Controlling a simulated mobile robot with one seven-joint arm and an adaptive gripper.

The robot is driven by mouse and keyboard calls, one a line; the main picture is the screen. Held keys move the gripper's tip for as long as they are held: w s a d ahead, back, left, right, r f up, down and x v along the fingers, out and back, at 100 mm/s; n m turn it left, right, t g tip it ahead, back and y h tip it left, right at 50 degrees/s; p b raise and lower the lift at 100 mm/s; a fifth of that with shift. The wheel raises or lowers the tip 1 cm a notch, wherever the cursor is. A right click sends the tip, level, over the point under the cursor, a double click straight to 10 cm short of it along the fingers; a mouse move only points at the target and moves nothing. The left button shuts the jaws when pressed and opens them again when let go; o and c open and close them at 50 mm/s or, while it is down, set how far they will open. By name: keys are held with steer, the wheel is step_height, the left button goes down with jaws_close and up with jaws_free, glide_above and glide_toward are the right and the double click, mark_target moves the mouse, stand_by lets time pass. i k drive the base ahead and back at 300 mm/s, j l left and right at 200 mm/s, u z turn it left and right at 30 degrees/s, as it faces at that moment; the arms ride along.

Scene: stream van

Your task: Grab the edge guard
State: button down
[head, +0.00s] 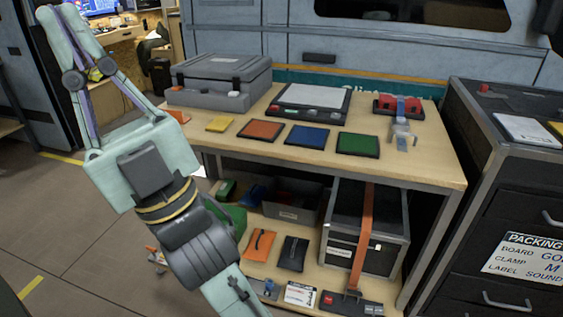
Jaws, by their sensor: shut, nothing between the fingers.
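My gripper (73,42) is at the upper left, raised in front of the bench's left end. Its two pale green fingers lie together, with nothing visible held between them. No thing is clearly recognisable as the edge guard. A small orange piece (178,116) sits at the bench top's left edge, right beside my gripper's palm and partly hidden by it. A red piece (398,105) rests in a black tray at the back right of the bench, apart from my gripper. I cannot tell which of these, if either, is the edge guard.
The wooden bench (425,165) holds a grey case (219,82), yellow, orange, blue and green pads, a white-topped panel (312,97) and a grey buckle (402,135). A strapped crate (388,232) stands on the lower shelf. A black cabinet (505,180) closes the right side.

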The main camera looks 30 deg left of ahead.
mark_target(178, 115)
steer(key=u, duration=1.6)
